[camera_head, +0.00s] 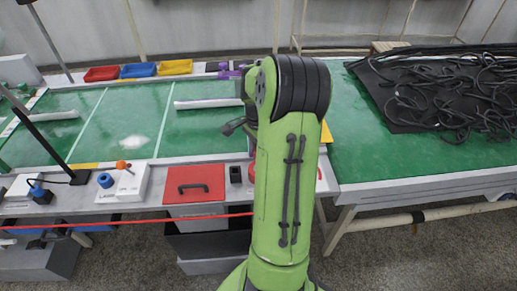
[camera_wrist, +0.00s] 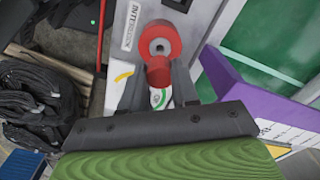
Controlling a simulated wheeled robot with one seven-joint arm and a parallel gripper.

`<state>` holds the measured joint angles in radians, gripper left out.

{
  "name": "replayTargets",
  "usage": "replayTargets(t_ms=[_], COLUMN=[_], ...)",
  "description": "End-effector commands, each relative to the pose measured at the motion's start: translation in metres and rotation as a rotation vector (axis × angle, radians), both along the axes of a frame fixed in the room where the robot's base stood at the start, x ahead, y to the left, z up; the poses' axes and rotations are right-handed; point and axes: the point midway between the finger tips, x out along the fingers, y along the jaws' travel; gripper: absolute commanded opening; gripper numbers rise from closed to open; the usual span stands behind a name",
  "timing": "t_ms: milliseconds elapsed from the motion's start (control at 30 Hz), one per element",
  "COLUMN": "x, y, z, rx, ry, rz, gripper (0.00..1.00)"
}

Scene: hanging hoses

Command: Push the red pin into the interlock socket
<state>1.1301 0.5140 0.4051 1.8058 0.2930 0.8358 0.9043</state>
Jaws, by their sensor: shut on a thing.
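In the wrist view, my gripper (camera_wrist: 158,88) is shut on the red pin (camera_wrist: 158,72), a short red cylinder between the two grey fingers. Just beyond it is the red ring-shaped interlock socket (camera_wrist: 161,32) with a dark hole, on a pale panel (camera_wrist: 128,32) lettered INTERLOCK. The pin's end overlaps the ring's lower edge in this view and lies off the hole. I cannot tell whether pin and ring touch. In the head view my green arm hides the gripper, the pin and most of the socket area.
In the head view, a red lid with a black handle (camera_head: 194,188) and a white box with an orange knob (camera_head: 127,181) are on the bench's front edge. A black hose pile (camera_head: 450,90) covers the right bench. A purple piece (camera_wrist: 240,85) stands close right in the wrist view.

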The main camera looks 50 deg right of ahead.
Motion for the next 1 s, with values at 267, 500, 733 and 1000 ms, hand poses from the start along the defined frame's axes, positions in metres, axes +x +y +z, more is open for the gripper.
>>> replayTargets(t_ms=[267, 500, 733, 1000], x=[0.000, 0.000, 0.000, 0.000], y=[0.000, 0.000, 0.000, 0.000], z=[0.000, -0.002, -0.008, -0.015], rx=[0.000, 0.000, 0.000, 0.000], ry=[0.000, 0.000, 0.000, 0.000], rz=[0.000, 0.000, 0.000, 0.000], gripper=[0.00, 0.00, 0.00, 0.00])
